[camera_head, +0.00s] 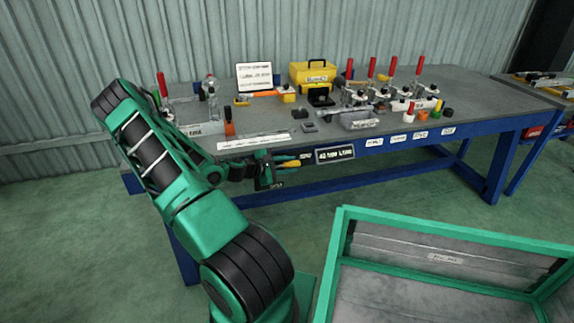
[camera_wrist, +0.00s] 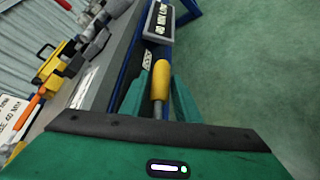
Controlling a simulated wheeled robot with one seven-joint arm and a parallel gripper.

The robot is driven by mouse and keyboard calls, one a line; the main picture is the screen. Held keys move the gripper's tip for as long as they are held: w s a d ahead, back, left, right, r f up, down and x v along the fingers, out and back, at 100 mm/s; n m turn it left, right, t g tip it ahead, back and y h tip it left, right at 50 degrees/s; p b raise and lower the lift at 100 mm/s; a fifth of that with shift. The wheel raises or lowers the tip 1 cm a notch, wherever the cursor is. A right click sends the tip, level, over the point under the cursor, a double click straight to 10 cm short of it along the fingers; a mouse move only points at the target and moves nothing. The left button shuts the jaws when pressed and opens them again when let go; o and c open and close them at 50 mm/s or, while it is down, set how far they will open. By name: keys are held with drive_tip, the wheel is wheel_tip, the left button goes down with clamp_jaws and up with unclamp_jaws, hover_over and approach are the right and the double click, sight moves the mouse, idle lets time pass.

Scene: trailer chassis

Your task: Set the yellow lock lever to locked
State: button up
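The yellow lock lever (camera_head: 290,164) is at the front edge of the workbench, beside a dark label plate. In the wrist view its yellow handle (camera_wrist: 160,80) points toward the top of the picture, with a grey shaft below it. My gripper (camera_wrist: 163,88) is open, with one green finger on each side of the handle. Narrow gaps seem to show between the fingers and the handle; contact cannot be made out. In the head view my gripper (camera_head: 298,160) is at the bench front, and part of the lever is hidden by it.
The grey workbench (camera_head: 460,105) holds red-handled clamps (camera_head: 392,66), a yellow toolbox (camera_head: 312,73) and a white sign (camera_head: 254,76). The dark label plate (camera_head: 335,154) is close to the right of my gripper. A green-framed crate (camera_head: 450,235) stands in front. Floor between them is free.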

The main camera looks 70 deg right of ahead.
drive_tip(key=v, duration=1.1)
idle(0.4)
drive_tip(key=w+a+r+m+t+y, duration=0.1)
drive_tip(key=a+r+m+t+y, duration=0.3)
drive_tip(key=a, duration=0.6)
drive_tip(key=w+a+r+m+t+y, duration=0.1)
drive_tip(key=w+a+r+y, duration=0.15)
drive_tip(key=a+r, duration=0.6)
drive_tip(key=w+a+r+m+t+y, duration=0.1)
drive_tip(key=a+r+m+t+y, duration=0.2)
drive_tip(key=a, duration=1)
drive_tip(key=s+a+r+y, duration=0.2)
drive_tip(key=s+a+r, duration=0.2)
drive_tip(key=a, duration=0.4)
drive_tip(key=shift+a, duration=0.35)
drive_tip(key=shift+r, duration=0.1)
drive_tip(key=shift+c, duration=1.1)
drive_tip(key=shift+s, duration=0.1)
